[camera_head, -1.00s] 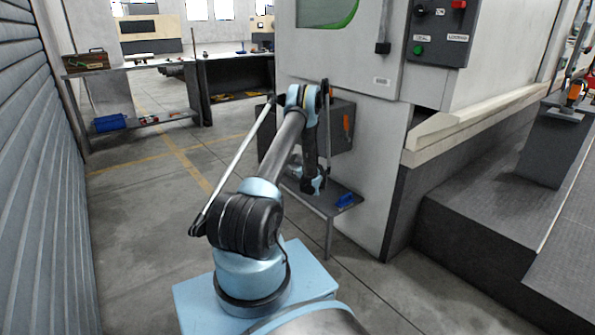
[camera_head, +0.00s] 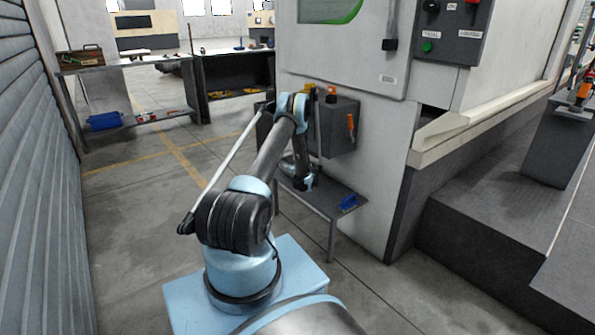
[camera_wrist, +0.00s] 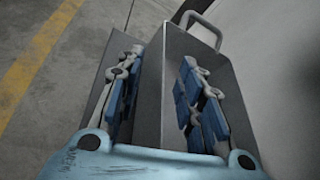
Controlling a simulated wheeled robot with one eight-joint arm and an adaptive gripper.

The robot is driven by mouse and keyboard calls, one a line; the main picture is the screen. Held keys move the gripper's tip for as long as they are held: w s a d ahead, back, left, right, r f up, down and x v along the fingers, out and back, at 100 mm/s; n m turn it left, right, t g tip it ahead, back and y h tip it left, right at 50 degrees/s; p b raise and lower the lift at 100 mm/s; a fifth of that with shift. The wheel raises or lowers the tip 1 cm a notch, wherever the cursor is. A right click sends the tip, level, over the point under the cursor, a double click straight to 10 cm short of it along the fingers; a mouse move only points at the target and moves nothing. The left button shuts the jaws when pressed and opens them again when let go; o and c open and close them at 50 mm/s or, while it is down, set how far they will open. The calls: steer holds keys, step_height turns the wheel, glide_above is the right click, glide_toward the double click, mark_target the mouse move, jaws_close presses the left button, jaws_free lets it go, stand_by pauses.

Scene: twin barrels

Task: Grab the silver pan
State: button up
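No silver pan can be made out clearly. In the head view a small silvery shape (camera_head: 287,166) shows beside the end of my arm, partly hidden, and I cannot tell whether it is the pan. In the head view the end of my arm hangs over the small grey side table by the machine.
The small side table (camera_head: 325,207) holds a blue object (camera_head: 348,201). A grey box (camera_head: 342,140) with an orange-handled tool is on the large machine (camera_head: 350,72). Benches (camera_head: 150,118) stand behind. A shutter wall (camera_head: 35,200) is at left. The floor between is open.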

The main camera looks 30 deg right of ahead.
steer(key=shift+w+a, duration=0.4)
steer(key=shift+s+d, duration=0.15)
steer(key=shift+d, duration=0.2)
jaws_close()
steer(key=shift+f, duration=0.1)
